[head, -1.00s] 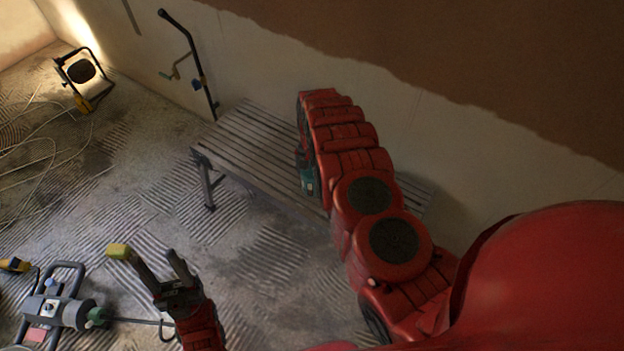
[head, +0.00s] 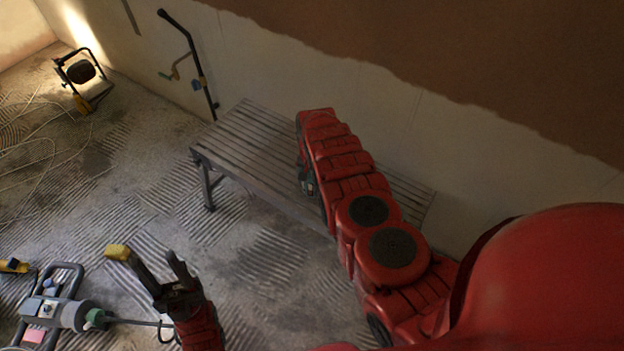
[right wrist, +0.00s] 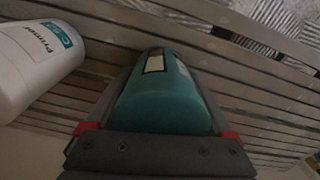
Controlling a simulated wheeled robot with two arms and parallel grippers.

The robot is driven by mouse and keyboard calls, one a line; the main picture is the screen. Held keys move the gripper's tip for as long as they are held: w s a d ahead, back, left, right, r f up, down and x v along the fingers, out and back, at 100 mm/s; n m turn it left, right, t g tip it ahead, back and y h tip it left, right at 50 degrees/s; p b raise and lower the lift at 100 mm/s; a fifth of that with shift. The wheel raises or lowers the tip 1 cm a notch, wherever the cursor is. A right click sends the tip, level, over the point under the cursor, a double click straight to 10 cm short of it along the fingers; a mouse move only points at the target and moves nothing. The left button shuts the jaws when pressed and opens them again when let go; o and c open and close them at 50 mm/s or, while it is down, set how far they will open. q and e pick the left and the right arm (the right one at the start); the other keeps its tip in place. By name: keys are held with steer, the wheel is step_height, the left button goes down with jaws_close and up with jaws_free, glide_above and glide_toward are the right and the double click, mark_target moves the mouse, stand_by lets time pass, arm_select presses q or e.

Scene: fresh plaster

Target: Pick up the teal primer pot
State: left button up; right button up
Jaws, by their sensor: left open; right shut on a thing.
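The teal primer pot (right wrist: 165,105) lies between the fingers of my right gripper (right wrist: 157,90) in the right wrist view, with a pale and dark label patch at its far end. The right gripper is shut on it, over the slatted bench (right wrist: 265,100). Whether the pot touches the slats I cannot tell. In the head view my right arm hides the pot and most of that gripper. My left gripper (head: 146,258) is open and empty above the floor at the lower left.
A white bottle (right wrist: 32,68) marked "Primer" is left of the pot in the right wrist view. The bench (head: 232,140) stands along the wall. A work lamp (head: 82,75), cables and a grey mixer (head: 68,314) are on the floor at left.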

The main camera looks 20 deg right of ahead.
jaws_close()
steer(key=shift+r, duration=0.1)
